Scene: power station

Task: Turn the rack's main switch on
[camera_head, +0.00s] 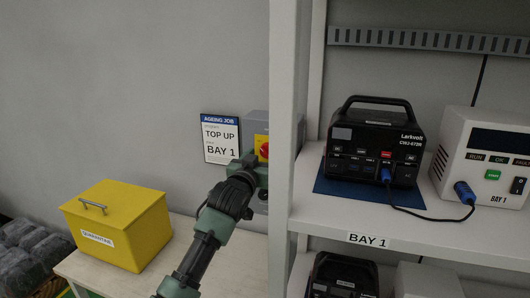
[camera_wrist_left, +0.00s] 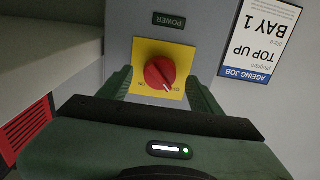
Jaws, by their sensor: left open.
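The main switch is a red rotary knob (camera_wrist_left: 160,73) on a yellow plate (camera_wrist_left: 144,52), with a POWER label beside it in the left wrist view. The white line on the knob points to the lower right in that view, toward a small label I cannot read clearly. In the head view the knob (camera_head: 264,149) is on a grey box on the side of the rack. My left gripper (camera_head: 250,165) is open in front of it. In the left wrist view its green fingers (camera_wrist_left: 158,80) are on either side of the plate; contact with the knob cannot be told. My right gripper is not in view.
The rack's white upright (camera_head: 290,110) is close to the right of my left gripper. A black power station (camera_head: 376,140) and a white bay unit (camera_head: 485,150) stand on the shelf, joined by a cable. A yellow box (camera_head: 120,225) sits on the bench at left. An ageing job sign (camera_head: 220,138) hangs on the wall.

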